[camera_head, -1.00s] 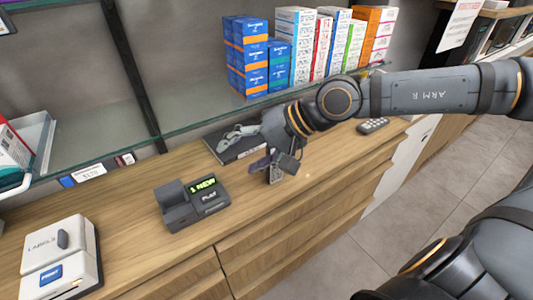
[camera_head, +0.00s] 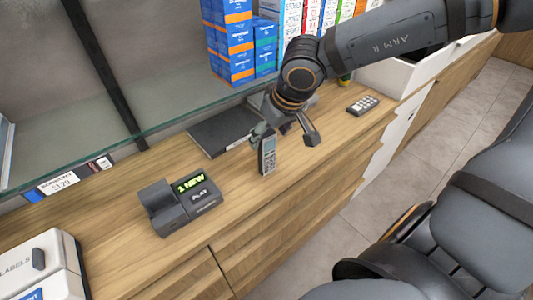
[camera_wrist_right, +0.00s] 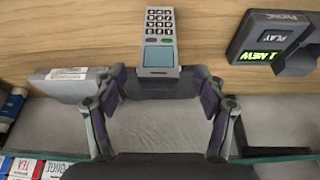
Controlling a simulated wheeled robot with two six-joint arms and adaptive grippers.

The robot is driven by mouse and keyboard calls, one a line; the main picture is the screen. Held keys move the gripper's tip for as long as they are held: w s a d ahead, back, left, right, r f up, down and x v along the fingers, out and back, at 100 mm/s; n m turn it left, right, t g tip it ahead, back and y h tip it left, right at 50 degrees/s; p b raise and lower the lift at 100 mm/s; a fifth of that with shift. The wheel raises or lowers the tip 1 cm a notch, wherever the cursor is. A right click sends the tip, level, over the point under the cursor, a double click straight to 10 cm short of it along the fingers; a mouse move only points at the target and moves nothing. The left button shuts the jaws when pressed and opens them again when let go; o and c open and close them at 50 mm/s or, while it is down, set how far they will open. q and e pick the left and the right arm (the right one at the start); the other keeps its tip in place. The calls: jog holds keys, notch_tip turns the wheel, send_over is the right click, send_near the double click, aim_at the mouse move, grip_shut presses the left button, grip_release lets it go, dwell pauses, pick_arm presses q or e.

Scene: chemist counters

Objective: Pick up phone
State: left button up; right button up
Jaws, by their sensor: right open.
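The phone (camera_head: 267,155) is a grey handset with a small screen and a keypad. It seems to stand upright on the wooden counter in the head view. In the right wrist view the phone (camera_wrist_right: 160,40) shows at the top middle, just beyond the fingertips and in line with the gap. My right gripper (camera_head: 287,132) is open, its fingers spread above and beside the phone's upper end. In the right wrist view the gripper (camera_wrist_right: 160,85) has nothing between its fingers. Contact cannot be told. My left gripper is not in view.
The phone base (camera_head: 182,205) with a green "1 NEW" display stands left of the phone. A dark flat folder (camera_head: 225,130) lies behind. A keypad device (camera_head: 363,104) lies to the right. A label printer (camera_head: 40,265) is at left. A glass shelf (camera_head: 190,108) with boxes is behind.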

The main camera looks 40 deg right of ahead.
aim_at(267, 142)
jog(key=x, duration=0.4)
jog(key=shift+d+f+b, duration=0.15)
jog(key=shift+f+b, duration=0.05)
jog(key=shift+b, duration=0.1)
jog(key=shift+w+f, duration=0.15)
jog(key=shift+f, duration=0.05)
jog(key=shift+r, duration=0.1)
jog(key=shift+c, duration=0.8)
jog(key=c, duration=1.2)
jog(key=shift+o, duration=0.2)
jog(key=shift+r, duration=0.1)
